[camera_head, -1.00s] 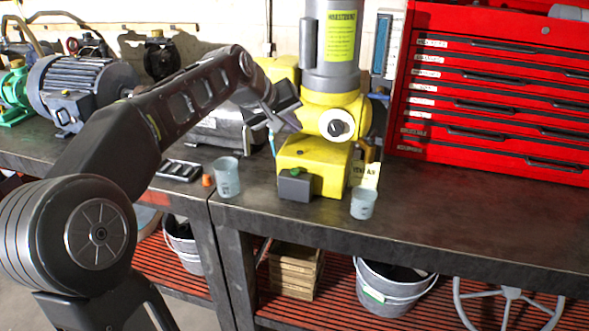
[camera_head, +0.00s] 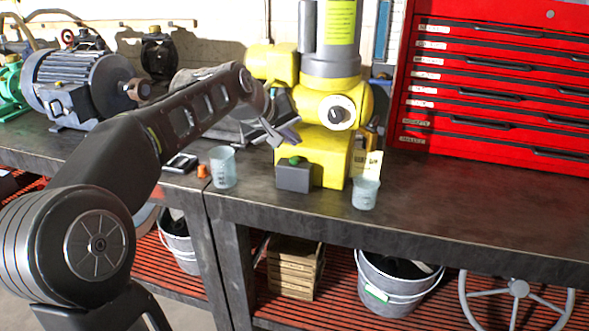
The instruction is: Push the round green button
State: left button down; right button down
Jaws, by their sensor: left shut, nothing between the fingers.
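The round green button (camera_head: 295,161) sits on top of a small dark grey box (camera_head: 293,178) at the front left foot of the yellow machine (camera_head: 327,152). My left gripper (camera_head: 284,139) is shut and empty. In the picture it shows just above and slightly left of the button, with a small gap between them. It partly covers the yellow machine behind it. I cannot tell the exact depth gap between fingertips and button. My right gripper is not in view.
A clear cup (camera_head: 222,168) stands left of the grey box and another cup (camera_head: 365,193) stands right of it. A small orange object (camera_head: 202,171) lies beside the left cup. A red tool chest (camera_head: 490,85) stands at the back right. The bench (camera_head: 450,215) is bare at right.

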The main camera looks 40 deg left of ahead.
aim_at(295, 161)
pick_arm(q)
jog(key=shift+f+b, duration=0.5)
jog(key=shift+f, duration=0.4)
jog(key=shift+f, duration=0.15)
dwell(1.3)
jog(key=shift+f+b, duration=0.25)
jog(key=shift+b, duration=0.05)
